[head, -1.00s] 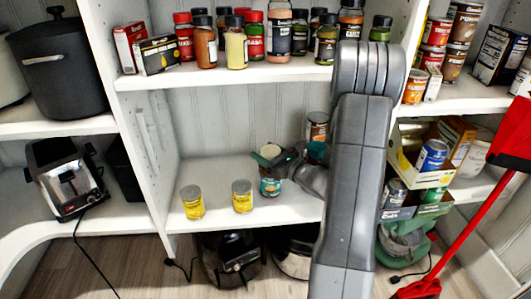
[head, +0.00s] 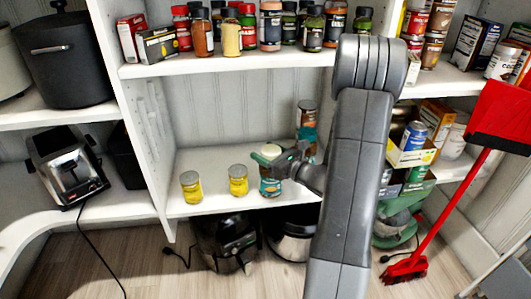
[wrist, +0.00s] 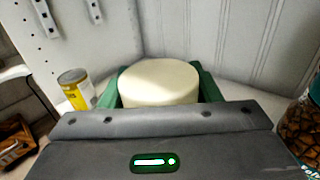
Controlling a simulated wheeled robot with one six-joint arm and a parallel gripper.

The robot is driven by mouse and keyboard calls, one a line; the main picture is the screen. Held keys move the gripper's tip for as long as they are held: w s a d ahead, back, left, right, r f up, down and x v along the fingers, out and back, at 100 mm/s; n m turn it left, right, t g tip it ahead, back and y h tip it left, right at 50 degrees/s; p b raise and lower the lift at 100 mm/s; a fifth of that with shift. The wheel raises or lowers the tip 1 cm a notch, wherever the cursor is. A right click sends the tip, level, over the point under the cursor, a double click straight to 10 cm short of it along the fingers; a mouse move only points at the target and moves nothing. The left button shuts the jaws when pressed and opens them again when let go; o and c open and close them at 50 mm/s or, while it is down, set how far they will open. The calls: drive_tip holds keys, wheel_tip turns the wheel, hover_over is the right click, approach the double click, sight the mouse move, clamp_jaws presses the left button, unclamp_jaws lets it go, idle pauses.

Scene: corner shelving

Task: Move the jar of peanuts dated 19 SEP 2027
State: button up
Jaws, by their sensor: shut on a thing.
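My gripper (head: 268,163) is shut on a jar (head: 269,183) with a cream lid and a teal label, at the middle shelf. The wrist view shows the cream lid (wrist: 160,82) upright between my green fingers; the jar's body is hidden there. In the wrist view a jar of brown nuts (wrist: 301,130) shows at the right edge. No date is legible on any jar. I cannot tell whether the held jar touches the shelf.
Two yellow cans (head: 191,187) (head: 238,180) stand to the left on the middle shelf (head: 210,160). The shelf behind them is clear. Spice jars (head: 232,33) fill the upper shelf above. A red broom (head: 430,215) and a stocked side shelf stand at right.

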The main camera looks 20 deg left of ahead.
drive_tip(key=o, duration=1.4)
drive_tip(key=p+v, duration=0.3)
drive_tip(key=v, duration=1)
drive_tip(key=shift+s+d, duration=0.1)
drive_tip(key=shift+d, duration=0.3)
drive_tip(key=shift+a, duration=0.1)
drive_tip(key=b+x, duration=0.2)
drive_tip(key=x, duration=1)
drive_tip(key=shift+a+b, duration=0.1)
drive_tip(key=shift+b, duration=0.25)
drive_tip(key=shift+w+a, duration=0.3)
drive_tip(key=shift+a, duration=0.35)
drive_tip(key=shift+d+r, duration=0.1)
